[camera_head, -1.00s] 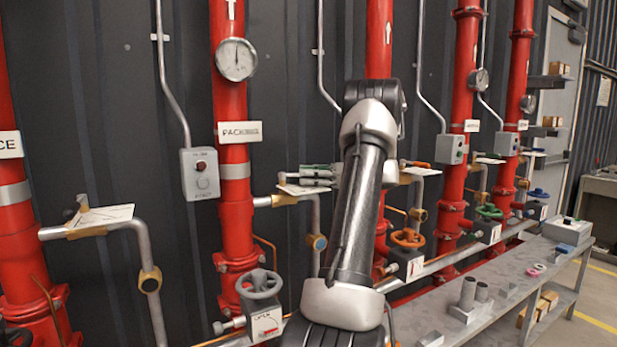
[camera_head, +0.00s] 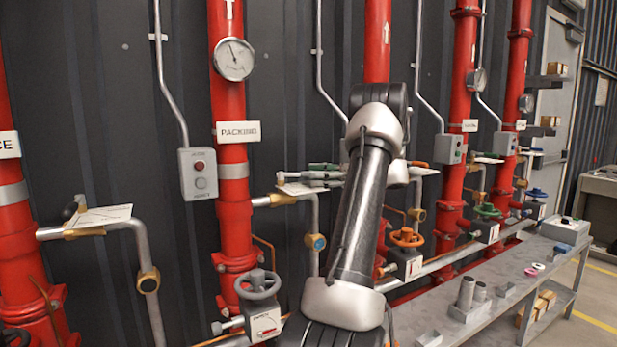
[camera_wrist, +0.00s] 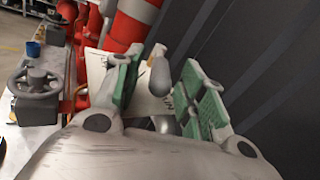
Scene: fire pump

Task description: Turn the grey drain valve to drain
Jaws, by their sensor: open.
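The grey drain valve shows in the wrist view as a rounded grey lever (camera_wrist: 160,78) with a brass part behind it. It stands between the green-padded fingers of my open gripper (camera_wrist: 160,92), with a visible gap to the right finger. Contact with the left finger cannot be told. In the head view my gripper (camera_head: 322,174) is beside the brass valve body (camera_head: 283,199) on the branch pipe of the PACKING riser. A white placard (camera_head: 298,189) sits at that valve; its text is unreadable. My gripper and arm hide the lever in the head view.
The red PACKING riser (camera_head: 234,215) carries a gauge (camera_head: 234,59). A button box (camera_head: 198,174) hangs to its left. A grey handwheel (camera_head: 258,285) is below the valve. An orange handwheel (camera_head: 407,238) and a bench (camera_head: 505,280) are to the right. The dark wall is close.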

